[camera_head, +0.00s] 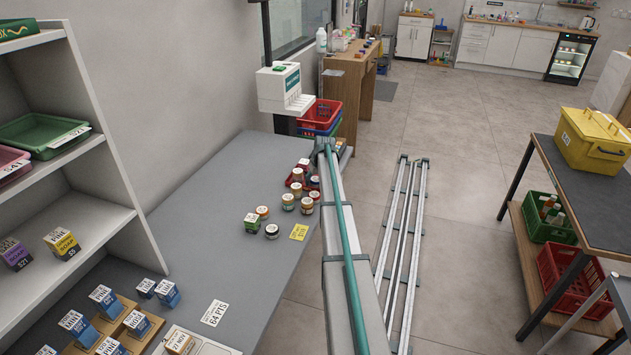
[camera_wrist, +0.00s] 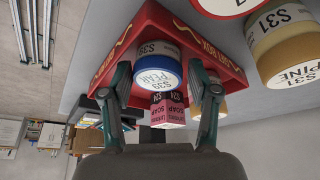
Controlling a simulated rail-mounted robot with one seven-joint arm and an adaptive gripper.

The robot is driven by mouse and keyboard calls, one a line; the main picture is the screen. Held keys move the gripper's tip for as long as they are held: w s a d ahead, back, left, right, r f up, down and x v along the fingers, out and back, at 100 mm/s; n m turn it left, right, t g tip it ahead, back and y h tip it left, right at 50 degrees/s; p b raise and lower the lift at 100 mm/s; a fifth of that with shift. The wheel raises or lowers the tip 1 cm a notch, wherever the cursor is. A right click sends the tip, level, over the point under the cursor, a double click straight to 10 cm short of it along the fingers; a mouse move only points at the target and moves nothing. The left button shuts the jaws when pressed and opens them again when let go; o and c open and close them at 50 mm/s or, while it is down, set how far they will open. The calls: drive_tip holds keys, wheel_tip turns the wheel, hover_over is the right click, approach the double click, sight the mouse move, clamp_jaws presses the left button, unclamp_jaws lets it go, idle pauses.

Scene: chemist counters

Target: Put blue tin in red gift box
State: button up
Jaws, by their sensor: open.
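The blue tin (camera_wrist: 158,67), with a white lid marked S39 PEAR, shows in the wrist view within the walls of the red gift box (camera_wrist: 125,45). A pink soap carton (camera_wrist: 168,110) is close beside the tin. My gripper (camera_wrist: 163,88) is open, with one finger on each side of the tin and a gap between them. Whether a finger touches the tin or box cannot be told. In the head view the red gift box (camera_head: 289,181) is partly hidden by tins and my arm.
Several round tins crowd the box, including a yellow S31 tin (camera_wrist: 287,45). A green carton (camera_head: 252,223) and a yellow card (camera_head: 299,232) lie on the grey counter (camera_head: 215,190). A white dispenser (camera_head: 280,90) stands behind. The counter's middle is clear.

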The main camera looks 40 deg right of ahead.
drive_tip(key=b+v, duration=0.2)
drive_tip(key=v, duration=0.9)
drive_tip(key=shift+s+r, duration=0.25)
drive_tip(key=shift+r, duration=0.1)
